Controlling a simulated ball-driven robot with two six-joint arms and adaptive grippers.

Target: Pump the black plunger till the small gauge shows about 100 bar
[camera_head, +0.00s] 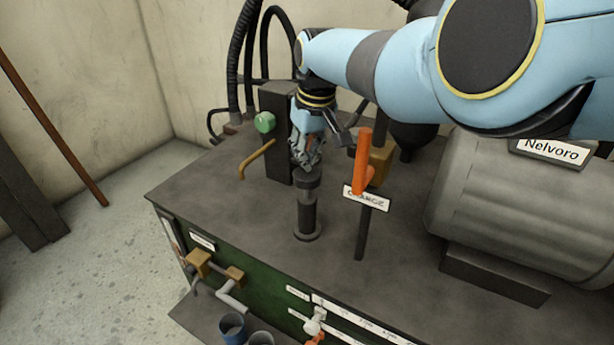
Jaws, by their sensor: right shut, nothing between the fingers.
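The black plunger (307,213) stands upright on the dark top of the machine, with a wider cap (307,178) at its upper end. My right gripper (304,162) is shut and empty, pointing down right over the cap. I cannot tell whether its fingertips touch the cap. No gauge face can be read in this view. A small round green part (265,122) sits on a dark upright block behind the plunger, and I cannot tell what it is. My left gripper is not in view.
An orange lever (363,160) and a sign reading "CHANGE" (367,198) on a post stand close right of the plunger. A bent brass-coloured handle (257,157) is to its left. A big grey motor (530,205) fills the right. The top's left front is clear.

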